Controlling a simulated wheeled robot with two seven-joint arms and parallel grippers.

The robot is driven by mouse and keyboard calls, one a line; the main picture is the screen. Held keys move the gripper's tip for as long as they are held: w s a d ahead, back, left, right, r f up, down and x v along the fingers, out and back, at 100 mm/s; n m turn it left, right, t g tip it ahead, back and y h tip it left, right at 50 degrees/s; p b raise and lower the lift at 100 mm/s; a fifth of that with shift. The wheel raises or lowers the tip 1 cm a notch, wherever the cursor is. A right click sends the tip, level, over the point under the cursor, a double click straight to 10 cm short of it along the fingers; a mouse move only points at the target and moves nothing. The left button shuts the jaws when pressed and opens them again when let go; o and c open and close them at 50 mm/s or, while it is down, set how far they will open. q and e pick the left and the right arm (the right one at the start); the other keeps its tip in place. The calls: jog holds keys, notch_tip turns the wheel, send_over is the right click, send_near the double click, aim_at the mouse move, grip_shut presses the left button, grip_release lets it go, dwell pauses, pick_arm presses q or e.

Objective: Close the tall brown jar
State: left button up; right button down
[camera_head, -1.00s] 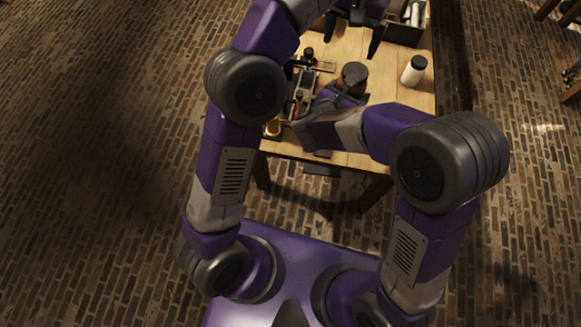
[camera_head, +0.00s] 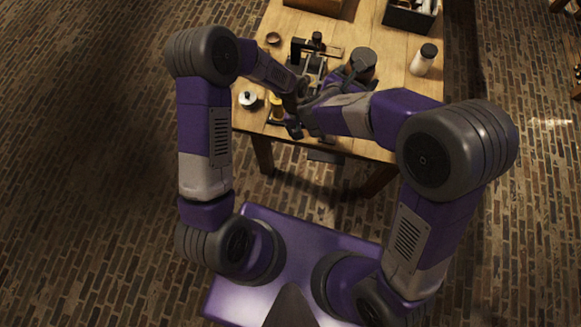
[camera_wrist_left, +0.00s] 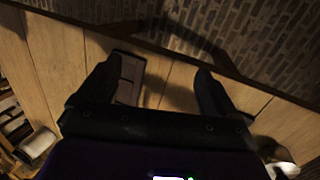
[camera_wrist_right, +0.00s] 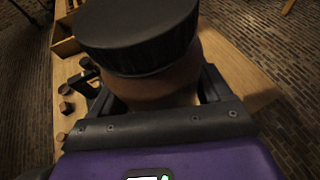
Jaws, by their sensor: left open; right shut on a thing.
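The tall brown jar (camera_wrist_right: 165,88) stands between the fingers of my right gripper (camera_wrist_right: 152,98), which is shut on its body. A wide black lid (camera_wrist_right: 138,30) covers its top in the right wrist view and looks about level. Whether it is fully seated I cannot tell. In the head view the black lid (camera_head: 363,58) shows at the right-centre of the table, with the jar body partly hidden by my right arm. My left gripper (camera_wrist_left: 150,95) is open and empty over the table's front part, away from the jar. It is mostly hidden in the head view.
A white bottle with a black cap (camera_head: 423,60) stands right of the jar. A black bin (camera_head: 410,17) is at the back right.

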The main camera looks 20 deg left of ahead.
pick_arm(q)
jog(key=s+f, duration=0.4)
jog(key=s, duration=0.4)
jog(key=s+f+n+t, duration=0.1)
jog(key=s+f, duration=0.4)
jog(key=s, duration=0.3)
jog(key=shift+s+f+h, duration=0.3)
jog(key=shift+h, duration=0.1)
jog(key=shift+a, duration=0.1)
pick_arm(e)
jog(key=shift+r, duration=0.1)
jog(key=s+d+f, duration=0.1)
jog(key=s+d, duration=0.1)
jog(key=d, duration=0.6)
jog(key=s+d+f, duration=0.1)
jog(key=s+d, duration=0.1)
jog(key=d, duration=0.7)
jog(key=shift+d, duration=0.2)
jog(key=shift+w, duration=0.1)
